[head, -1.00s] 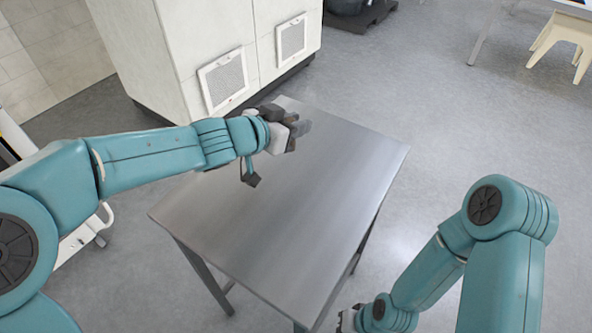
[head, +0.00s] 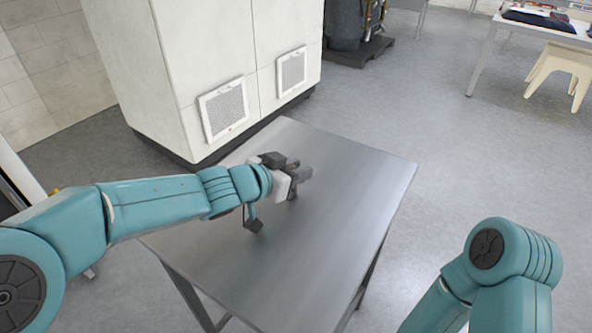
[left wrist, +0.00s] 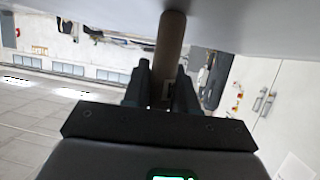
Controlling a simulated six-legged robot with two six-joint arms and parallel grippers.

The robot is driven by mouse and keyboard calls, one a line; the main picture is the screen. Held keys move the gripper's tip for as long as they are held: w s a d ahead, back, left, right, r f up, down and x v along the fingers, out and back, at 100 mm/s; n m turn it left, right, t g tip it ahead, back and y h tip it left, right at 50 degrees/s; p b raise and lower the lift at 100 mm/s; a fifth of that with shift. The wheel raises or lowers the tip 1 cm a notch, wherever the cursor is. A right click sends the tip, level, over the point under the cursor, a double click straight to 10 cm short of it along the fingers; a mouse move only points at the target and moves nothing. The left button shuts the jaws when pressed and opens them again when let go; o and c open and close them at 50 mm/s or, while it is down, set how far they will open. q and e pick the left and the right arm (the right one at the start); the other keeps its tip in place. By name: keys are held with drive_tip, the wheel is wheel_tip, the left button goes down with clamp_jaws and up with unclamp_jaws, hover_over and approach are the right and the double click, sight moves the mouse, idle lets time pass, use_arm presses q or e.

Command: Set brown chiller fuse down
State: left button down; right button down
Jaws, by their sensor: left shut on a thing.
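The brown chiller fuse (left wrist: 170,45) is a brown cylinder. In the left wrist view it stands between the two dark fingers of my left gripper (left wrist: 162,88). Its far end meets the grey tabletop plane at the top of that picture; whether it touches cannot be told for sure. In the head view my left gripper (head: 303,174) is low over the rear half of the metal table (head: 290,255), shut on the fuse, which is mostly hidden by the gripper there. My right arm is at the lower right of the head view, its gripper out of frame.
The tabletop is otherwise bare, with free room around the gripper. A large white cabinet (head: 225,50) with vent grilles stands behind the table. A second table (head: 530,30) and a cream stool (head: 562,65) are at the far right.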

use_arm(q)
drive_tip(key=c, duration=0.9)
unclamp_jaws()
drive_tip(key=shift+f, duration=0.1)
drive_tip(key=shift+r, duration=0.25)
drive_tip(key=p+v, duration=0.4)
drive_tip(key=v, duration=0.8)
drive_tip(key=shift+p, duration=0.35)
